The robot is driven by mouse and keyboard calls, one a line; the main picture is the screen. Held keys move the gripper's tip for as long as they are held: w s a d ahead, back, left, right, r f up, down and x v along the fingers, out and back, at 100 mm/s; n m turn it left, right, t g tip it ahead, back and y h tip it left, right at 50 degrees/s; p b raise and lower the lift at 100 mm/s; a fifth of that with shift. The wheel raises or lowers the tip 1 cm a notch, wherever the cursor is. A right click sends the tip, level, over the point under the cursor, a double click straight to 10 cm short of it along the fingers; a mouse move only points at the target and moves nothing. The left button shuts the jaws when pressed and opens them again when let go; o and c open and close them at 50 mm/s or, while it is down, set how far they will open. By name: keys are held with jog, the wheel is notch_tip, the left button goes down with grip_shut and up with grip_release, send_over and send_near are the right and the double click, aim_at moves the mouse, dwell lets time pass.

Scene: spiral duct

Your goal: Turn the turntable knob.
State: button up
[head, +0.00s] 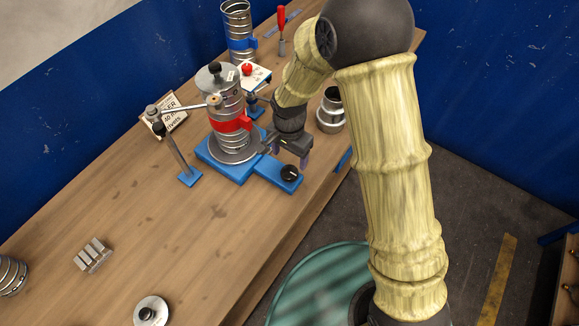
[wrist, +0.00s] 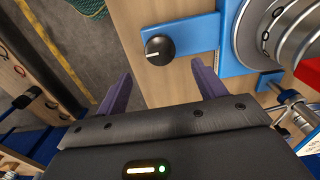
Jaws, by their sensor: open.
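The turntable knob (head: 289,173) is a round black knob on the blue base's arm (head: 268,170), near the table's front edge. In the wrist view the knob (wrist: 159,50) shows a white pointer line on its top. The turntable (head: 236,153) carries a spiral duct (head: 230,128) with a red band. My gripper (head: 290,158) is above and behind the knob, apart from it. In the wrist view my gripper (wrist: 160,85) is open and empty, its two purple fingers on either side below the knob in the picture.
A metal post on a blue foot (head: 189,177) stands left of the turntable, with a rod reaching to the duct. Another duct (head: 238,30) stands at the back.

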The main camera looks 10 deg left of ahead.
aim_at(289, 171)
notch_tip(289, 171, down, 8)
jog(key=shift+f+p, duration=0.1)
jog(key=shift+p, duration=0.85)
jog(key=c, duration=1)
